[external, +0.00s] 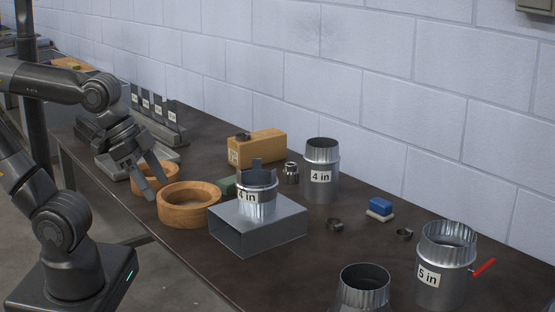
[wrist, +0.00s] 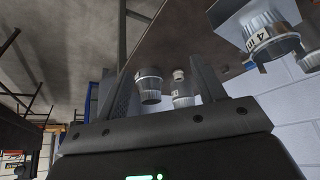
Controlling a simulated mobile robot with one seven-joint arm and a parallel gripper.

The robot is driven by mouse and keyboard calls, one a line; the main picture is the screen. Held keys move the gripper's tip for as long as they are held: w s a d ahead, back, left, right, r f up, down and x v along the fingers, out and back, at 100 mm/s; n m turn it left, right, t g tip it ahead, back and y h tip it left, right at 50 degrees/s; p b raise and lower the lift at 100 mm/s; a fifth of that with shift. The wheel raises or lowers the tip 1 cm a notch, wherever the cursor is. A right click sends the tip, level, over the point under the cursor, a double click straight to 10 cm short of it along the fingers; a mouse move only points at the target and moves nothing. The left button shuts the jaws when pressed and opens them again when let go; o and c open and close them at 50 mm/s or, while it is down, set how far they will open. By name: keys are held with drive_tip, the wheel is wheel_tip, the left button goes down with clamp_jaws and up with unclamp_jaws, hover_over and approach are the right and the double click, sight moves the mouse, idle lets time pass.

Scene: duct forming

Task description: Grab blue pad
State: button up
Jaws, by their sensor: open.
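The blue pad (external: 381,205) lies on the dark table at the right of the external view, with a pale layer under it. It stands apart from the objects around it. My gripper (external: 152,184) is at the left side of the table, near the wooden rings and far from the pad. Its two fingers are spread with nothing between them.
Wooden rings (external: 189,205), a sheet-metal duct (external: 258,228) bearing a "4 in" collar, and a tall "4 in" pipe (external: 321,172) stand between my gripper and the pad. A "5 in" pipe (external: 443,270) with a red handle is at right. Small clamps (external: 335,224) lie near the pad.

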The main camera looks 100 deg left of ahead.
drive_tip(key=o, duration=0.4)
drive_tip(key=shift+w, duration=0.1)
drive_tip(key=w+a+r+n, duration=0.1)
drive_tip(key=w+a+r, duration=0.15)
drive_tip(key=w, duration=0.45)
drive_tip(key=w+a+r+n, duration=0.1)
drive_tip(key=w+a+r, duration=0.15)
drive_tip(key=w, duration=0.35)
drive_tip(key=n+g+y, duration=0.2)
drive_tip(key=n+y, duration=0.1)
drive_tip(key=n, duration=0.4)
hover_over(375, 199)
drive_tip(key=s+d, duration=0.3)
wheel_tip(375, 199, down, 16)
drive_tip(key=f, duration=0.1)
drive_tip(key=shift+a+x, duration=0.15)
drive_tip(key=shift+x, duration=2.45)
drive_tip(key=shift+a+x, duration=0.15)
drive_tip(key=shift+x, duration=2.45)
